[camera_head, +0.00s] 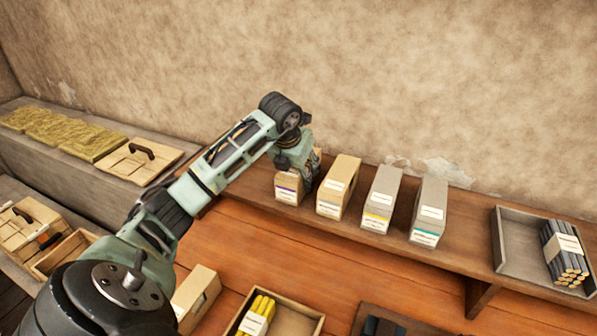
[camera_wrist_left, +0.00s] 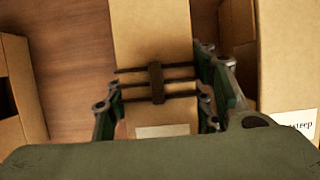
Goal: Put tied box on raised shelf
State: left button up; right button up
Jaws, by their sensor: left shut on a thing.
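The raised shelf (camera_head: 462,232) runs along the wall above the orange-brown wooden bench. My left gripper (camera_head: 303,165) is over its left part, shut on a tan cardboard box (camera_head: 288,188) with a white label and a purple stripe. In the left wrist view the box (camera_wrist_left: 152,30) lies between the two fingers, with dark bands and an upright dark piece across it. The box appears to stand upright at shelf level; the gripper partly hides it, and I cannot tell whether its base touches the shelf. My right gripper is not in view.
To the right on the shelf stand a tan box (camera_head: 338,187), a grey box with a yellow stripe (camera_head: 382,200) and one with a teal stripe (camera_head: 430,211), then a tray (camera_head: 515,245) holding a dark bundle. Below are a box (camera_head: 196,297) and a tray (camera_head: 295,318) with yellow sticks.

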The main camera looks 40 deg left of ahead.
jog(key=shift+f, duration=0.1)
pick_arm(q)
jog(key=o, duration=1.2)
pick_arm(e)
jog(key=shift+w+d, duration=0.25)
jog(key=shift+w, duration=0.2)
pick_arm(q)
jog(key=shift+r, duration=0.35)
jog(key=b+v, duration=0.2)
jog(key=v, duration=0.8)
jog(key=shift+s+d+r+b, duration=0.1)
jog(key=shift+s+r+b, duration=0.05)
jog(key=shift+r+b, duration=0.15)
jog(key=shift+s+r, duration=0.2)
jog(key=shift+r, duration=0.15)
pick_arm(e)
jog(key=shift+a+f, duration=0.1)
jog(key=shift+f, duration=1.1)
